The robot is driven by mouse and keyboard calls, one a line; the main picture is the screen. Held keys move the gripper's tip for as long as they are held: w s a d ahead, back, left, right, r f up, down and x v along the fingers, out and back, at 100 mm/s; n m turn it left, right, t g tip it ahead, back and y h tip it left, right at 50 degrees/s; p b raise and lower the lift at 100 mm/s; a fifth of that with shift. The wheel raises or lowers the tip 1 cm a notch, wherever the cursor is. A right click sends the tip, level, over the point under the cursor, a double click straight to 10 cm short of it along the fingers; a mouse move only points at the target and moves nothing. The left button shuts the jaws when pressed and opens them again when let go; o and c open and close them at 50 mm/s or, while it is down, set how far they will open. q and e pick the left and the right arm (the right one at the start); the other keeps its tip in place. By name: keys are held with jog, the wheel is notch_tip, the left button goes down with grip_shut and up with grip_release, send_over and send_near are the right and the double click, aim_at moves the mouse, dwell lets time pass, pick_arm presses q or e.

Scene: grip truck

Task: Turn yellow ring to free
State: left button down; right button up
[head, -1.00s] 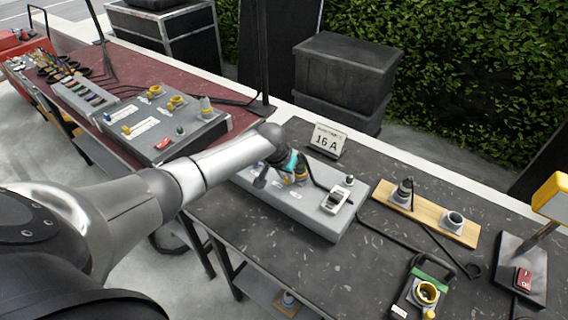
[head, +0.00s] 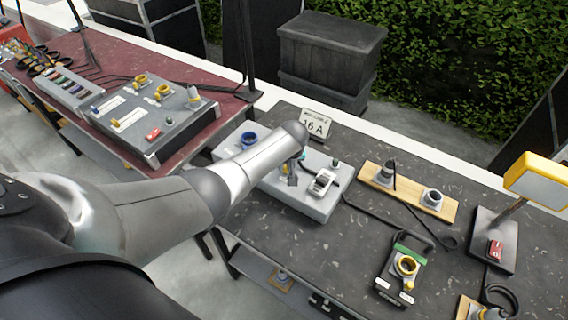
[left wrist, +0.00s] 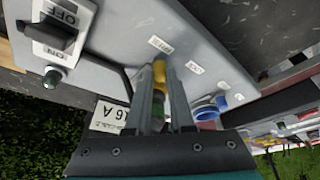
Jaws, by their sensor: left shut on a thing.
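A yellow ring (left wrist: 159,72) shows between the fingers of my left gripper (left wrist: 161,80) in the left wrist view, by the face of a grey panel box (left wrist: 118,35). The fingers are shut on it and hide most of it. My right gripper is not in view.
A blue-ringed socket (left wrist: 208,110) and an ON/OFF switch (left wrist: 55,35) flank the gripper. A "16 A" sign (head: 316,124) stands behind the box. A wooden board with sockets (head: 408,190) and a black unit with another yellow ring (head: 407,265) lie to the right.

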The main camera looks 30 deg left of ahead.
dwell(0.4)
pick_arm(q)
jog(key=c, duration=0.8)
grip_release()
jog(key=shift+r, duration=0.1)
jog(key=shift+s+d+r+p, duration=0.15)
jog(key=shift+r+p, duration=0.25)
jog(key=shift+r, duration=0.1)
jog(key=shift+p+v, duration=1.65)
jog(key=shift+v, duration=5.35)
